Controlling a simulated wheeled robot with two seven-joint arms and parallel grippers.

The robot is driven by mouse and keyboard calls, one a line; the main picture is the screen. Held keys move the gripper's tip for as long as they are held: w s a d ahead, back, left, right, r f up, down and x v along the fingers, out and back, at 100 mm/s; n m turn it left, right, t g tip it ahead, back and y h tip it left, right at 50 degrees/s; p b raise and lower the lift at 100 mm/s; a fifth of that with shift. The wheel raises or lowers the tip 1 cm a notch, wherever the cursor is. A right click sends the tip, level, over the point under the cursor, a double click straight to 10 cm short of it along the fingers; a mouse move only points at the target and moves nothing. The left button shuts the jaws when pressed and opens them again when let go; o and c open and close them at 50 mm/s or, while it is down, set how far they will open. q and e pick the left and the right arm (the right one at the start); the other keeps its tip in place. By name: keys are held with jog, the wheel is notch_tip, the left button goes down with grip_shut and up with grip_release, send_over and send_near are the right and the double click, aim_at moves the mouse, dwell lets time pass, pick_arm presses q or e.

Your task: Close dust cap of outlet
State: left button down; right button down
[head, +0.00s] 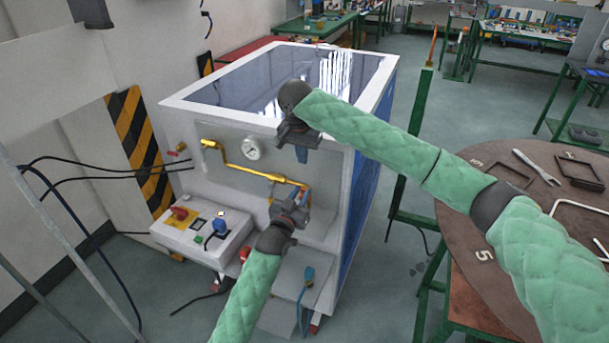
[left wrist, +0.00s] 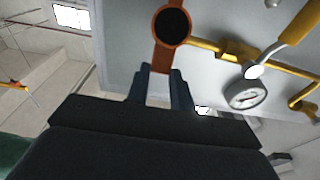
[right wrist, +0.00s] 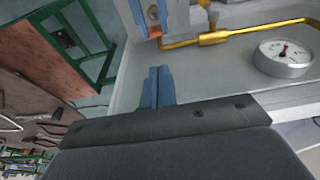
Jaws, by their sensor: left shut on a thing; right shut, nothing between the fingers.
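The dust cap (left wrist: 171,24) shows in the left wrist view as an orange-red ring with a black round face, beside the yellow outlet pipe (left wrist: 222,49). My left gripper (left wrist: 160,78) is shut on the cap's orange tab, between its two blue fingers. In the head view, my left gripper (head: 299,192) is at the right end of the yellow pipe (head: 262,175) and hides most of the cap. Whether the cap sits on the outlet is unclear. My right gripper (head: 302,154) is shut and empty above it; its closed fingers also show in the right wrist view (right wrist: 157,75).
A round pressure gauge (head: 252,149) is on the panel left of my right gripper. A control box (head: 202,232) with a red switch is at lower left. A round table (head: 461,211) with tools stands at right. Open floor lies between the cabinet and that table.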

aim_at(303, 188)
pick_arm(q)
jog(key=shift+f, duration=0.3)
pick_arm(e)
jog(key=x, duration=1)
jog(key=shift+s, duration=0.1)
jog(key=shift+s+a+f, duration=0.3)
jog(key=shift+s+f, duration=0.1)
jog(key=shift+s, duration=0.3)
pick_arm(q)
jog(key=shift+r, duration=0.1)
jog(key=c, duration=1.4)
grip_release()
jog(key=shift+w, duration=0.1)
pick_arm(e)
jog(key=shift+f, duration=0.1)
pick_arm(q)
jog(key=shift+o, duration=1)
pick_arm(e)
jog(key=shift+w, duration=0.1)
